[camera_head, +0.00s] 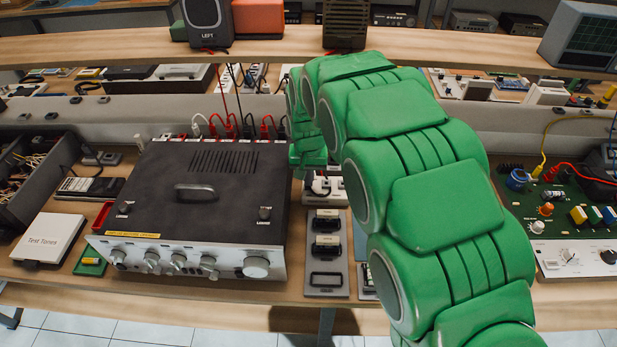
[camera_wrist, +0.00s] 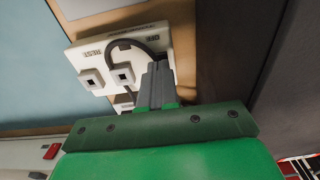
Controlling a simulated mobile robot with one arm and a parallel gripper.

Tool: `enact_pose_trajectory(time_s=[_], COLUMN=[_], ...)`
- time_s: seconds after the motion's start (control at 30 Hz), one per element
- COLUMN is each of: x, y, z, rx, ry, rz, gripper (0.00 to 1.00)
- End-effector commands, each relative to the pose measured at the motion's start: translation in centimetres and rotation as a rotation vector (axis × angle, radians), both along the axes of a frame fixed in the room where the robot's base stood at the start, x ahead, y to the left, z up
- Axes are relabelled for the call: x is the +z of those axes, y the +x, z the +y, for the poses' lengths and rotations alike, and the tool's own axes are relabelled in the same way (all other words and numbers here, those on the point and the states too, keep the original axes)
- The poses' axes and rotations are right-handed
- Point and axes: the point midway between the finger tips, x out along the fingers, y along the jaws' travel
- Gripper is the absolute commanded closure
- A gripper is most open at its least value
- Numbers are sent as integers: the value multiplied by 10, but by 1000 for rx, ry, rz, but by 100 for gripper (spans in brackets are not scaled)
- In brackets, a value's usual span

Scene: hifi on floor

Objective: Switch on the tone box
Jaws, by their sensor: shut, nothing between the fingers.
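A white box (camera_wrist: 97,60) with two square sockets or knobs, a dark cable and small black lettering lies in the wrist view; its lettering is hard to read. A white unit with a dark lead (camera_head: 326,186), seen behind the small panels in the head view, looks like the same thing. I cannot tell for certain that it is the tone box. My gripper (camera_wrist: 158,82) is shut and empty, its grey fingertips over or beside the right part of this box, hiding some of it. I cannot tell whether they touch. In the head view my green arm hides the fingertips.
A large dark amplifier (camera_head: 205,190) stands left of my gripper. A white case marked Test Tones (camera_head: 49,238) lies at the far left. A panel with black handles (camera_head: 326,255) lies in front. A green circuit board (camera_head: 560,212) is at the right. A shelf (camera_head: 130,47) runs behind.

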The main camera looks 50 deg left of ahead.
Motion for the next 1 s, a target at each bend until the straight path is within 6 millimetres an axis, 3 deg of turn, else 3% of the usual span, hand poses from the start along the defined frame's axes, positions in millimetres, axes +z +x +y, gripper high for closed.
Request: enact_pose_trajectory(time_s=[0.6,0.8,1.0], x=[109,128,134], y=[-3,-4,-5], z=[-3,-5,-5], rx=[0,0,0], ry=[6,4,3], rz=[-5,-2,-1], gripper=[100,100,100])
